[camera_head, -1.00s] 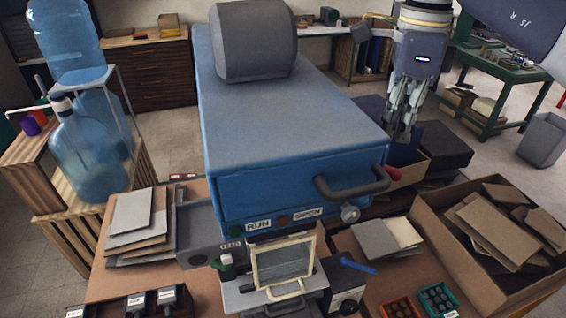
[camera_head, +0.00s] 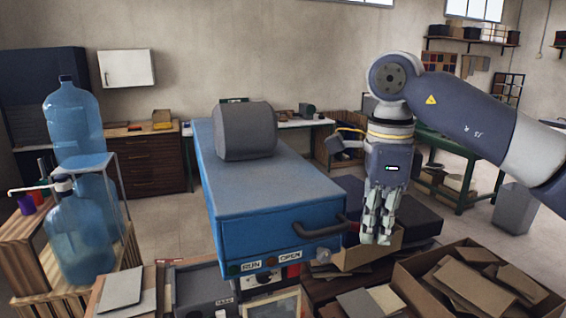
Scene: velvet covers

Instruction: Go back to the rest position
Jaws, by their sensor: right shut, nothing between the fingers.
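My right gripper (camera_head: 376,240) points down in the head view, to the right of the blue machine (camera_head: 268,203) and its dark handle. Its fingers are together with nothing between them. It hangs in front of a cardboard box (camera_head: 352,262), and I cannot tell how far above it. My right arm comes in from the right edge. My left gripper is not in view.
A box of cardboard pieces (camera_head: 418,293) stands at the front right. Water bottles (camera_head: 76,240) on a wooden crate stand at the left. A wooden drawer cabinet (camera_head: 152,165) and a green table (camera_head: 462,205) are at the back. Open floor shows at the right.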

